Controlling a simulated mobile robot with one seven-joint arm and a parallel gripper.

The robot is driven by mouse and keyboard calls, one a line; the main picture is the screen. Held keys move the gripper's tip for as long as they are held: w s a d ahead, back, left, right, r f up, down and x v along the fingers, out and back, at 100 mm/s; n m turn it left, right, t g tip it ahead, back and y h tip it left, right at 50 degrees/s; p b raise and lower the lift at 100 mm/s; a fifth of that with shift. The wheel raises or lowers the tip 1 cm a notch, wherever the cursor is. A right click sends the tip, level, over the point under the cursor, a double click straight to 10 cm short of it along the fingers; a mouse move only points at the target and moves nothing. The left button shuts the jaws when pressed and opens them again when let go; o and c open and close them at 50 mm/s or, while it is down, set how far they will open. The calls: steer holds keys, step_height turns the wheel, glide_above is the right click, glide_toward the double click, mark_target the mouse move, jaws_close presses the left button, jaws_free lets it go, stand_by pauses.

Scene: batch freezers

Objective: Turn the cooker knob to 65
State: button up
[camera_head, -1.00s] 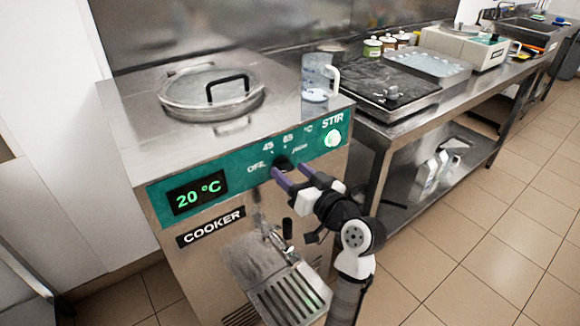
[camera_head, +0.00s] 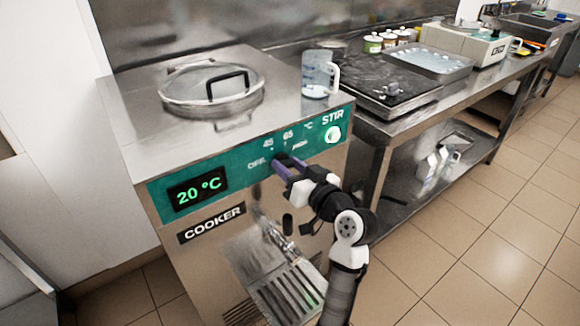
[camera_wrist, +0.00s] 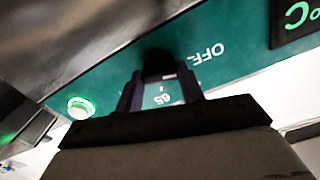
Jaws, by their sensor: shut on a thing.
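The cooker (camera_head: 150,150) is a steel box with a green panel, a lit "20 °C" display (camera_head: 197,190) and the marks OFF, 45 and 65. Its black knob (camera_head: 284,157) is on the panel beside these marks, mostly covered by my gripper. My gripper (camera_head: 287,165) has purple fingers and is shut on the knob. In the wrist view the dark knob (camera_wrist: 157,64) is between the fingertips (camera_wrist: 158,80), with OFF to its right and 65 showing between the fingers. The knob's pointer cannot be made out.
A round STIR button (camera_head: 333,134) is right of the knob. A lidded pot opening (camera_head: 212,90) and a clear jug (camera_head: 317,75) are on the cooker's top. A tap and drip grate (camera_head: 290,290) are below my gripper. A steel table (camera_head: 375,130) stands to the right.

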steer(key=shift+r+m, duration=0.1)
steer(key=shift+m, duration=0.2)
steer(key=m+p, duration=0.4)
steer(key=shift+m, duration=0.3)
steer(key=m+p, duration=0.3)
steer(key=m, duration=0.1)
steer(key=shift+d+m+p, duration=0.1)
steer(key=shift+m+p, duration=0.2)
steer(key=shift+p, duration=0.05)
steer(key=m+p, duration=0.7)
steer(key=m, duration=0.1)
steer(key=m+p, duration=0.2)
steer(key=shift+f, duration=0.25)
steer(key=o, duration=1)
